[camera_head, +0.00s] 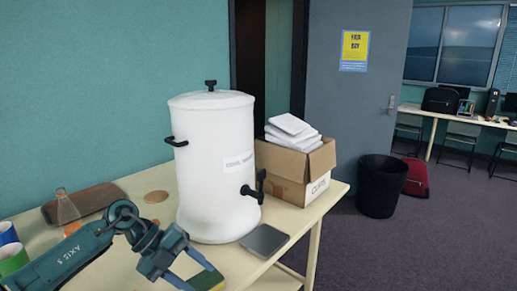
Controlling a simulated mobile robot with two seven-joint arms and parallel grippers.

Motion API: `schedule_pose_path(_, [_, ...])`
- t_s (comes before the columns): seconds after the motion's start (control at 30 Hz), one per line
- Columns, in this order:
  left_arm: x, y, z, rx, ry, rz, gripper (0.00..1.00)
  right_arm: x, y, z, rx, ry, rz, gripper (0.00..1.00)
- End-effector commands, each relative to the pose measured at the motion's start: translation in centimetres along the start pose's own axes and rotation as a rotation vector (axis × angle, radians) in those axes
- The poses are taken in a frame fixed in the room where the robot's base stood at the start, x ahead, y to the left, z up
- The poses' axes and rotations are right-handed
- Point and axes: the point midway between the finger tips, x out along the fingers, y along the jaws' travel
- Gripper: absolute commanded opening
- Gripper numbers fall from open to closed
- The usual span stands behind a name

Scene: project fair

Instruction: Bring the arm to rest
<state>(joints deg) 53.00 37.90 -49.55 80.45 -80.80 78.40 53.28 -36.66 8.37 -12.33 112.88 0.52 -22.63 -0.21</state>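My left arm comes in from the left, low over the table. Its gripper (199,278) is at the bottom edge of the view, with its two fingers spread apart. A small yellow and green sponge-like block (211,282) is right by the fingertips, partly cut off by the frame. Whether the fingers touch it I cannot tell. My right gripper is not in view.
The table (318,207) holds a white drink dispenser (215,170), a dark flat tile (264,241), a cardboard box (290,178) with white packets, a brown board (95,200) and cups (12,258). A black bin (381,190) stands on the floor.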

Motion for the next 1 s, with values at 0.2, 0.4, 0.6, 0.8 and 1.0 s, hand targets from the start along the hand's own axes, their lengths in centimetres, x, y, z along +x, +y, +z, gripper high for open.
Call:
schedule_pose_path(0.2, [8.8, -4.0, -7.3, -0.058, 0.222, -0.604, 0.48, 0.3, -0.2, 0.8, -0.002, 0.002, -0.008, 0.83])
schedule_pose_path(0.4, [9.7, -4.0, -8.6, -0.381, 0.188, -1.088, 0.48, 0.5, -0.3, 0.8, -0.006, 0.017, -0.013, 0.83])
schedule_pose_path(0.6, [10.8, 3.2, -6.4, -0.898, -0.018, -1.348, 0.48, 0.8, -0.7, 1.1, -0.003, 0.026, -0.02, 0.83])
schedule_pose_path(0.8, [14.3, 15.2, -7.1, -1.461, -0.271, -1.309, 0.48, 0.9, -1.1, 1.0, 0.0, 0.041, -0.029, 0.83])
schedule_pose_path(1.0, [17.1, 22.8, -10.5, -1.785, -0.396, -1.153, 0.48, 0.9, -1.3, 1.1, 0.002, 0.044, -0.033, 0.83])
